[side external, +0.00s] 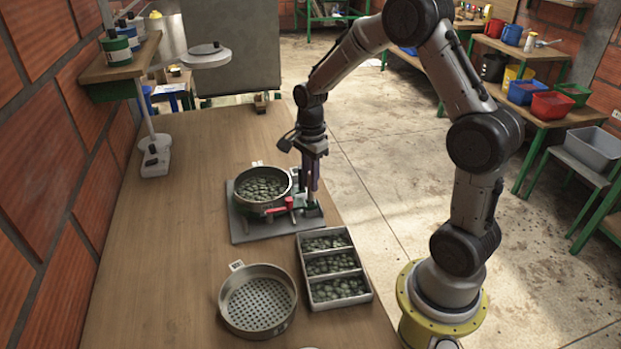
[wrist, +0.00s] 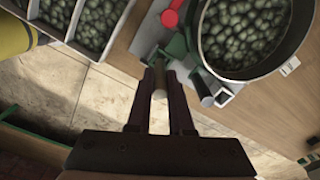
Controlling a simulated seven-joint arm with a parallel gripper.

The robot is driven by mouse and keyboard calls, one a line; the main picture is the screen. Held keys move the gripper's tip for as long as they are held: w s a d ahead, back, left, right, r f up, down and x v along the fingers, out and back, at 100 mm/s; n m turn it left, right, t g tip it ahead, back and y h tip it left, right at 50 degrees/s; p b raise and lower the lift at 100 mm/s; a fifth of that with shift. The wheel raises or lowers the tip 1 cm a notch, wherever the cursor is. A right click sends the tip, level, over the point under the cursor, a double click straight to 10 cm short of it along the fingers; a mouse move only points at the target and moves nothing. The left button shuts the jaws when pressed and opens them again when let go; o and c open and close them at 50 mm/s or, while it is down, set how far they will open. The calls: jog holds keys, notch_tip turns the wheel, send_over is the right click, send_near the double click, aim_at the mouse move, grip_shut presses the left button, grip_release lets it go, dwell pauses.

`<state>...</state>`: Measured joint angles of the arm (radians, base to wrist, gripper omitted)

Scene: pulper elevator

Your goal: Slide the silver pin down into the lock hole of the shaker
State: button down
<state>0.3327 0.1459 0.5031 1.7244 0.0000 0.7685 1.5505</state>
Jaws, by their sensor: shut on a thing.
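My gripper (side external: 312,188) points down at the right edge of the shaker, beside its base plate (side external: 245,228). In the wrist view my gripper (wrist: 160,82) is shut on a short pale metal cylinder, the silver pin (wrist: 159,88), held between the fingertips. The shaker carries a round metal pan (side external: 263,203) full of green beans; the pan also shows in the wrist view (wrist: 233,73). A red-handled clamp (side external: 289,203) sits at the pan's front. A green bracket (wrist: 177,47) lies just beyond the fingertips. I cannot make out the lock hole or whether the pin touches it.
A three-compartment tray of beans (side external: 365,299) and an empty perforated sieve (side external: 289,318) stand in front of the shaker. A metal rod with a dark end (wrist: 203,90) juts out close to the right finger.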

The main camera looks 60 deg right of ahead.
aim_at(310, 201)
jog(key=shift+f, duration=2.05)
dwell(1.2)
jog(key=c, duration=0.7)
grip_release()
jog(key=shift+c, duration=0.2)
notch_tip(310, 201, up, 14)
jog(key=shift+f, duration=0.1)
